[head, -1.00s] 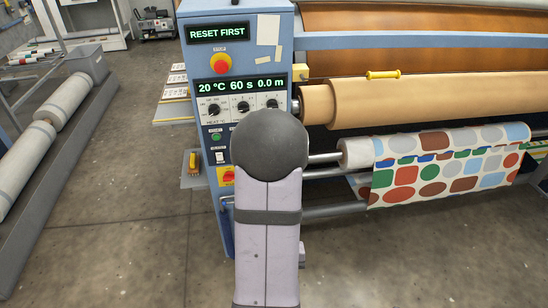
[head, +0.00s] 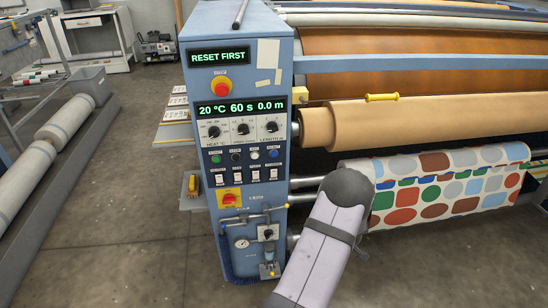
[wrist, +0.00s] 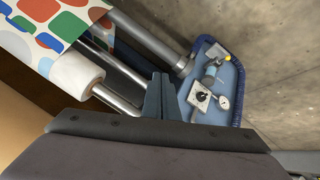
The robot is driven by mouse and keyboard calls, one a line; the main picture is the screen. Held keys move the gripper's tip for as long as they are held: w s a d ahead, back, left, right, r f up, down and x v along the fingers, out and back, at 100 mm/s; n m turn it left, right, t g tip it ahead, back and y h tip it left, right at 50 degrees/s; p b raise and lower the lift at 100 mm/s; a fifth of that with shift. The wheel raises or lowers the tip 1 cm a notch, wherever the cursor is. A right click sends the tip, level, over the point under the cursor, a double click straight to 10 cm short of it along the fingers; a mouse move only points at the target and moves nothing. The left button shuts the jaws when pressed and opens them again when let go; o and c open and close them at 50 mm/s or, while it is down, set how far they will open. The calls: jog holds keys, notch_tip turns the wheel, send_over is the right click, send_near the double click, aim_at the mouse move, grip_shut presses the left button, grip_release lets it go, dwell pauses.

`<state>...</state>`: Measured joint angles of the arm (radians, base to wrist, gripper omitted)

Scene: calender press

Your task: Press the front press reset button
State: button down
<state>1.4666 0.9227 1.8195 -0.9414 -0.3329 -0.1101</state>
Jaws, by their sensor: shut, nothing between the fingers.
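The blue control panel (head: 240,100) of the press stands in the middle of the head view. Its top display (head: 218,57) reads "RESET FIRST". My gripper (wrist: 160,92) shows in the wrist view, shut and empty. The panel's lower part with a gauge (wrist: 222,102) and knob (wrist: 202,97) is beyond it. In the head view the gripper is hidden.
A red stop button (head: 221,87) and a red-yellow switch (head: 230,199) flank the controls. A patterned fabric roll (head: 450,185) and a brown paper roll (head: 400,118) lie right of the panel. Pipes (head: 245,219) stick out low on it.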

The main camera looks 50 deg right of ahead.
aim_at(274, 154)
jog(key=w+d+r+n+t, duration=0.3)
jog(key=w+r+n+t, duration=0.3)
jog(key=w+r, duration=0.45)
jog(key=w+a+r+n+t+y, duration=0.3)
jog(key=w+a+r+n+t, duration=0.3)
jog(key=r, duration=0.4)
jog(key=a+t, duration=0.1)
jog(key=a, duration=0.1)
jog(key=shift+w+a+r+n+y, duration=0.2)
jog(key=shift+w+a+n+y, duration=0.1)
jog(key=shift+w+y, duration=0.1)
jog(key=shift+w+d+b, duration=1.5)
jog(key=shift+w+d, duration=1.55)
jog(key=shift+d, duration=0.1)
jog(key=shift+w, duration=0.1)
